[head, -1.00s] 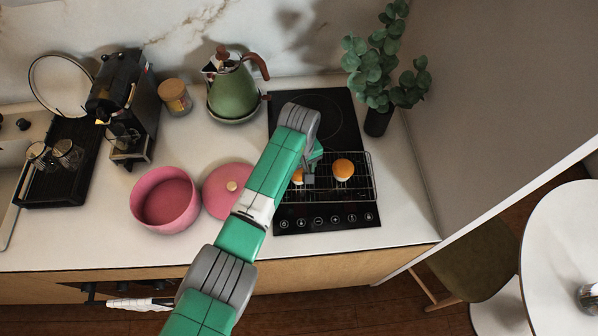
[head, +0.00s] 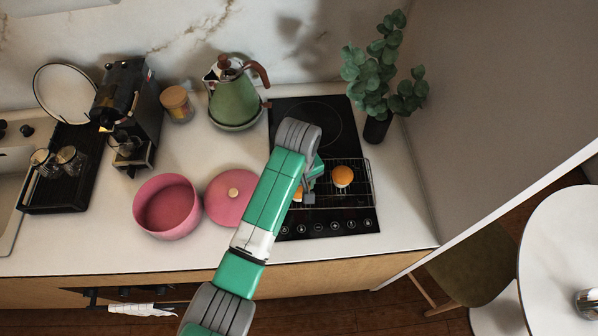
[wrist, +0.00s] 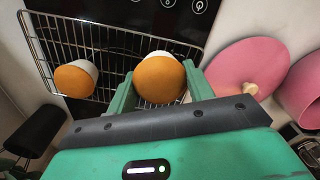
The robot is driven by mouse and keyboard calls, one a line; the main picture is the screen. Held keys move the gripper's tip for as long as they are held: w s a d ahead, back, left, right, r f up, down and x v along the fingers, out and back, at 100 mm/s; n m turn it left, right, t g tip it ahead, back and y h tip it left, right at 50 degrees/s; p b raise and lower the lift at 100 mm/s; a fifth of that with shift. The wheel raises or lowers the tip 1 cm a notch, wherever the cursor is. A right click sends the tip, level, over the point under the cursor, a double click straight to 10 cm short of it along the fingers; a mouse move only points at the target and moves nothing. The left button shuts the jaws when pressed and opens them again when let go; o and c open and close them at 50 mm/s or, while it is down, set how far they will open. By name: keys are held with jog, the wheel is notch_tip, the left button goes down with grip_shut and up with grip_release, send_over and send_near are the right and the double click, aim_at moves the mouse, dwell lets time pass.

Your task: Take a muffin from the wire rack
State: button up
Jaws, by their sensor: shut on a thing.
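A wire rack (head: 360,194) sits on the black cooktop in the head view. An orange-topped muffin (head: 342,176) in a pale cup stands on it. A second muffin (head: 298,194) is mostly hidden by my arm and gripper (head: 309,194). In the wrist view, my gripper (wrist: 160,88) is shut on this second muffin (wrist: 160,78), with a green finger on either side. The other muffin (wrist: 75,79) stands apart on the rack (wrist: 110,52), to the left. Whether the held muffin touches the rack is unclear.
A pink pot (head: 167,207) and its pink lid (head: 231,196) lie left of the cooktop (head: 290,120). A green kettle (head: 234,98) stands behind, and a potted plant (head: 377,127) stands at the back right. Bare counter lies right of the cooktop.

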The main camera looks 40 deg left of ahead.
jog(key=s+d+r, duration=0.1)
jog(key=s+d, duration=0.6)
jog(key=s, duration=0.1)
jog(key=shift+d+p, duration=0.35)
jog(key=shift+d, duration=0.05)
